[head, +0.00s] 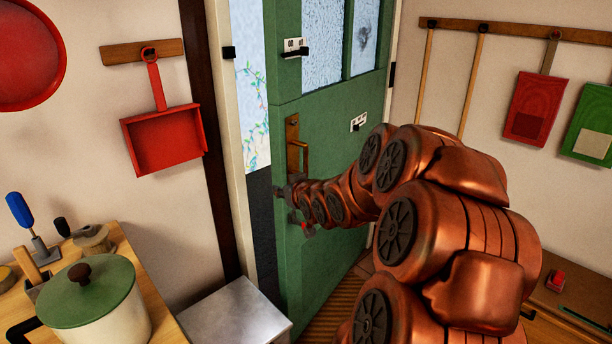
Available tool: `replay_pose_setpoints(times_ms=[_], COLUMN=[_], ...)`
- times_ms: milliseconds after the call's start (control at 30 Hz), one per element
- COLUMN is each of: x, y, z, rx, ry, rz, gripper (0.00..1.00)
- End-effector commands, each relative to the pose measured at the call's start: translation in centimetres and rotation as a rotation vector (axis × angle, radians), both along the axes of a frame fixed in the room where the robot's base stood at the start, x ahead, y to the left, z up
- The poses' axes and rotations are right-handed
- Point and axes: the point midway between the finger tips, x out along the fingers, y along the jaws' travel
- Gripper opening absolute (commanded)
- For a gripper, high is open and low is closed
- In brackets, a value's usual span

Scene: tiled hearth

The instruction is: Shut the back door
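The green back door (340,110) stands ajar, its free left edge swung into the room. A gap between this edge and the pale frame (232,130) shows the outside. The door has glass panes at the top and a brass handle plate with a lever (297,145). My copper-coloured arm reaches in from the lower right. My gripper (299,208) is at the door's left edge, just below the lever. It is small and partly hidden by my arm, so I cannot tell whether its fingers are open or whether it touches the door.
A counter at lower left holds a green-lidded pot (95,290) and brushes. A grey metal box (235,315) stands on the floor near the doorway. A red dustpan (163,138) hangs on the left wall. A peg rail (520,30) and a low wooden surface (575,290) are at right.

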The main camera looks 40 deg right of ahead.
Motion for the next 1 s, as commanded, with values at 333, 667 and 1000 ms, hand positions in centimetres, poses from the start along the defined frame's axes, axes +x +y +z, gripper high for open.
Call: replay_pose_setpoints(times_ms=[333,667,1000], x=[-1.5,-0.4,3.8], y=[-8.4,-9.8,-11.4], z=[0.9,1.7,1.8], rx=[-0.079,-0.093,-0.095], ry=[-0.333,-0.376,-0.375], rz=[-0.061,-0.062,-0.061], gripper=[0.41,0.41,0.41])
